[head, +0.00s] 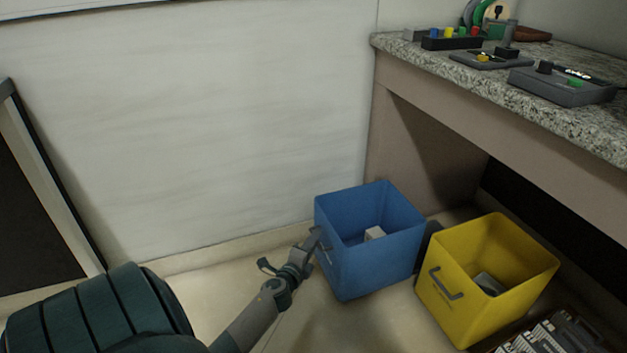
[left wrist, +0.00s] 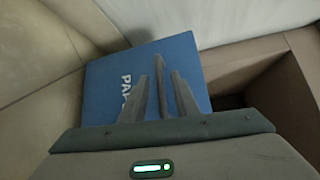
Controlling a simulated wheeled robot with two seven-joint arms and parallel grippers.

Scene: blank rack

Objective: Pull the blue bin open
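The blue bin (head: 375,265) stands on the floor against the wall, left of the yellow bin, with a pale block (head: 374,233) inside. In the left wrist view the blue bin (left wrist: 105,90) shows its front face with partly hidden white lettering. My left gripper (head: 316,241) is at this front face, near its handle (head: 325,253). In the left wrist view a grey upright bar, which looks like the handle (left wrist: 160,85), stands between the two fingers, with narrow gaps on both sides. The fingers look open around it. Contact is not clear. My right gripper is out of view.
The yellow bin (head: 460,310) stands close on the right, with a grey item in it. A speckled counter (head: 590,125) with devices overhangs at the right. A dark-framed panel (head: 40,200) leans at the left. The floor before the blue bin is clear except for my arm.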

